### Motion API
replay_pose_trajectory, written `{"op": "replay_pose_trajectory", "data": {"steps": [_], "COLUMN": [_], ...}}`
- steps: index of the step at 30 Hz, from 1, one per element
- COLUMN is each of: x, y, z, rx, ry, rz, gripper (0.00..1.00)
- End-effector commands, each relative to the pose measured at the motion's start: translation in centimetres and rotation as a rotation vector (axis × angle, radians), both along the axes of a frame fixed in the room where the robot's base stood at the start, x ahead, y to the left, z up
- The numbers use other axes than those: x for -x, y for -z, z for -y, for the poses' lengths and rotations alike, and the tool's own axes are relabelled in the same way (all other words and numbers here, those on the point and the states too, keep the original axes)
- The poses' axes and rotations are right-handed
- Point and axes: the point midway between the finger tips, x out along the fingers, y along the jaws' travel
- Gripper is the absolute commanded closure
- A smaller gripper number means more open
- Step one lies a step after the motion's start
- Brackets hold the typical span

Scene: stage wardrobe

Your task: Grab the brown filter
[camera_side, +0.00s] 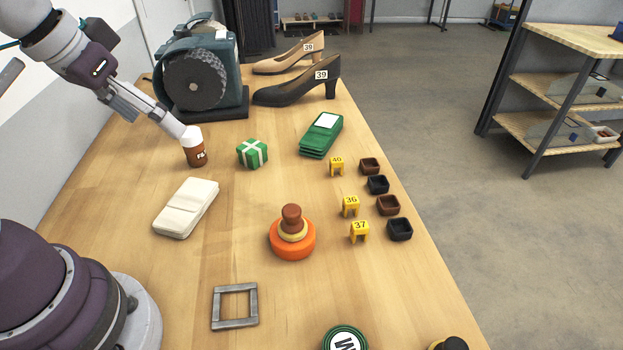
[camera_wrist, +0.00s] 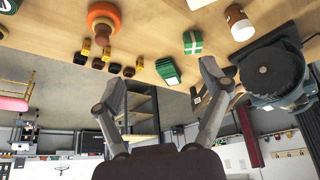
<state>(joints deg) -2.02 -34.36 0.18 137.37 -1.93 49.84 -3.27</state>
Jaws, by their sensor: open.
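No object is plainly marked as a filter, and I cannot tell which brown item it is. A brown knob-like piece (camera_side: 291,217) stands upright on a yellow ring and an orange round base (camera_side: 292,244); its stack is at the upper left in the wrist view (camera_wrist: 104,17). A brown jar with a white cap (camera_side: 196,155) stands at the back left and shows in the wrist view (camera_wrist: 238,22). Two small brown square cups (camera_side: 369,165) (camera_side: 388,205) sit near the right edge. My gripper (camera_wrist: 162,78) is wide open and empty, raised at the upper left in the side view.
Two black cups (camera_side: 377,184) (camera_side: 400,229) and yellow number markers (camera_side: 350,206) stand by the brown cups. A green gift box (camera_side: 252,153), green stack (camera_side: 321,134), cream cloth (camera_side: 186,207), grey frame (camera_side: 235,306), grinder (camera_side: 200,75) and shoes (camera_side: 298,90) share the table.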

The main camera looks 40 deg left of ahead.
Motion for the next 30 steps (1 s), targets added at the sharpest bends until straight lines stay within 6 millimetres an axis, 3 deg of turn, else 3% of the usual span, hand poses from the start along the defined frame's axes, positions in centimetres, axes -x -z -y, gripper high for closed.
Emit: {"op": "replay_pose_trajectory", "data": {"steps": [4,6,9,13,21,30], "x": [-5.3,-7.6,-10.0,-11.5,-12.3,-13.2], "y": [0.9,2.2,4.8,7.9,12.0,16.7], "z": [-4.2,-6.8,-10.5,-13.9,-16.4,-17.5], "rx": [0.035,0.044,0.045,0.036,0.027,0.028], "ry": [-0.310,-0.467,-0.665,-0.839,-0.925,-0.920], "rz": [-0.050,-0.066,-0.078,-0.082,-0.086,-0.086], "gripper": [0.23,0.23,0.23,0.23,0.23,0.23]}}
